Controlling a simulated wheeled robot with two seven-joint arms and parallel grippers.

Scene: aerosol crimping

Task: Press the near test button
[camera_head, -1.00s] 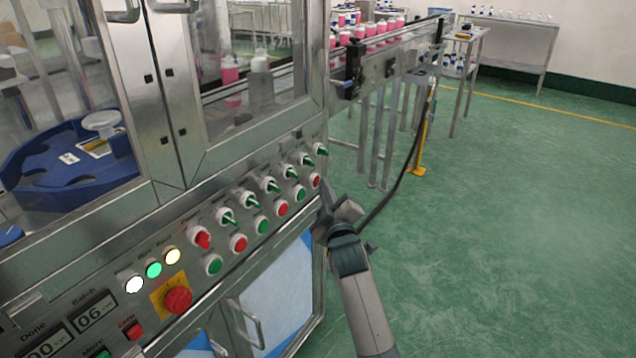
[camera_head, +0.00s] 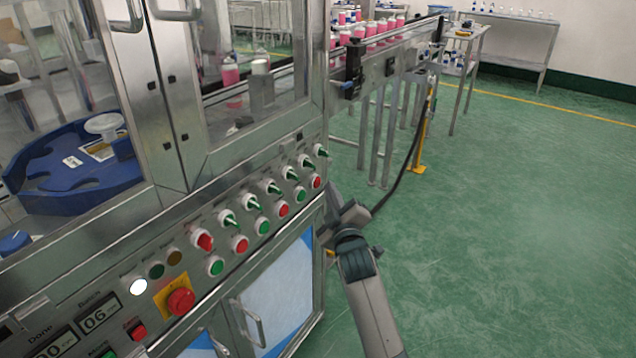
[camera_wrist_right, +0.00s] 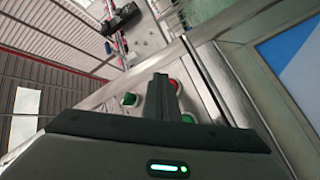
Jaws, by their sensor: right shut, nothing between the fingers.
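The control panel (camera_head: 180,235) of the steel machine carries a slanted row of red and green push buttons below green-handled switches. The far-end red button (camera_head: 316,182) and green button (camera_head: 300,193) are closest to my right gripper (camera_head: 330,192). The labels are too small to read, so I cannot tell which is the near test button. My right gripper is shut and empty, just right of the panel's far end. Contact is unclear. My left gripper is out of view.
A red emergency knob (camera_head: 181,301) and indicator lamps (camera_head: 157,270) sit at the panel's near end. A lower cabinet door handle (camera_head: 246,324) sticks out. A conveyor (camera_head: 395,60) with pink bottles runs behind. Green floor (camera_head: 500,220) is open at right.

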